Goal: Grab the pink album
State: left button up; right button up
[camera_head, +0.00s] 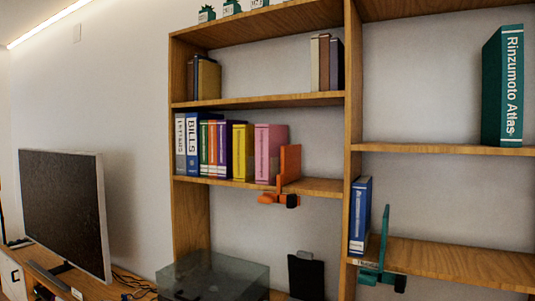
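The pink album (270,152) stands upright on the middle shelf of the wooden bookcase. It is at the right end of a row of books and binders. A small gap separates it from a yellow book (242,151) on its left. An orange clamp-like bookend (290,165) is fixed at the shelf's front edge. It stands just right of the album and overlaps its right side in the picture. I cannot tell whether they touch. Neither of my grippers is in view.
A blue book (359,215) and a teal clamp-like bookend (382,250) are on the lower right shelf. A teal atlas (503,85) stands on the shelf above. A television (62,210) is at left. A glass box (215,278) and a dark panel (306,277) are below.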

aim_at(269, 139)
jog(key=i+j, duration=0.2)
jog(key=j, duration=0.15)
jog(key=i+j+z, duration=0.15)
jog(key=j, duration=0.2)
jog(key=i+j, duration=0.25)
jog(key=i+j+z, duration=0.1)
jog(key=j, duration=0.35)
jog(key=i+j+z, duration=0.1)
jog(key=i+j, duration=0.15)
jog(key=j, duration=0.15)
jog(key=i+j, duration=0.15)
jog(key=j, duration=0.25)
jog(key=i+j+z, duration=0.1)
jog(key=j, duration=0.3)
jog(key=i, duration=0.05)
